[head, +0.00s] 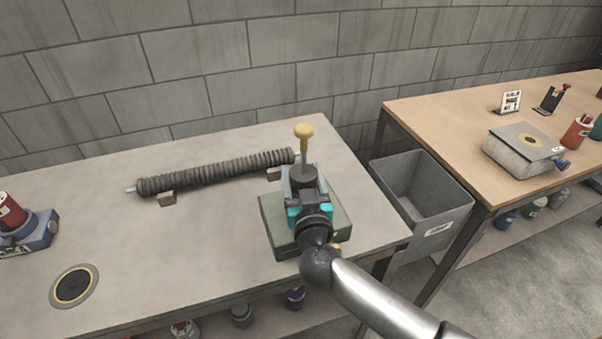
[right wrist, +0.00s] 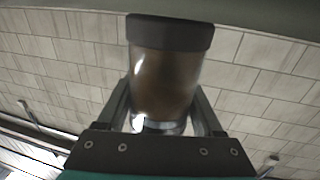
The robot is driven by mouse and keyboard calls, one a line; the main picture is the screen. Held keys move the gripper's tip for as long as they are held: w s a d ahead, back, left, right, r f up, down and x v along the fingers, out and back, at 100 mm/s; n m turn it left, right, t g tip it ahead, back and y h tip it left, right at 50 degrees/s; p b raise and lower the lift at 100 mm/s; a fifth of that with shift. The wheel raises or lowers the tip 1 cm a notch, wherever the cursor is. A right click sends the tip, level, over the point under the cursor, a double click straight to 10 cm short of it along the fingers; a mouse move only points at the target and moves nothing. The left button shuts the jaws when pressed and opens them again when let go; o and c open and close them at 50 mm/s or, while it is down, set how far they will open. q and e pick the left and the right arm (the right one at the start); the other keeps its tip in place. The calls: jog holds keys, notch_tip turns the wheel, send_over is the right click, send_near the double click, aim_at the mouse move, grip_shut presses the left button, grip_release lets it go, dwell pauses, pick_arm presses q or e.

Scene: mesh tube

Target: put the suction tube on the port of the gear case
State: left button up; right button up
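A dark ribbed tube (head: 215,173), likely the suction tube, lies across two small brown blocks on the left table. A grey-green box (head: 272,222), perhaps the gear case, sits at that table's right end. My right gripper (head: 303,190) is above this box and hides much of it; no port can be made out. In the right wrist view its fingers close around a clear, brownish cylinder (right wrist: 165,85) with a dark cap (right wrist: 170,33). In the head view a rod with a yellow knob (head: 303,131) rises above its dark top. My left gripper is out of view.
A black disc with a tan rim (head: 74,286) and a blue holder with a red can (head: 40,230) are on the left. A grey bin (head: 425,190) stands between the tables. The right table holds a grey box with a yellow ring (head: 512,155). The left table's front middle is clear.

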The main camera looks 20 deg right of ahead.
jog(key=o, duration=0.4)
jog(key=shift+r, duration=0.15)
jog(key=s+p, duration=0.1)
jog(key=s, duration=0.3)
jog(key=s+a, duration=0.1)
jog(key=s, duration=0.3)
jog(key=s+p, duration=0.1)
jog(key=s, duration=0.3)
jog(key=shift+a+p, duration=0.3)
jog(key=shift+a, duration=0.1)
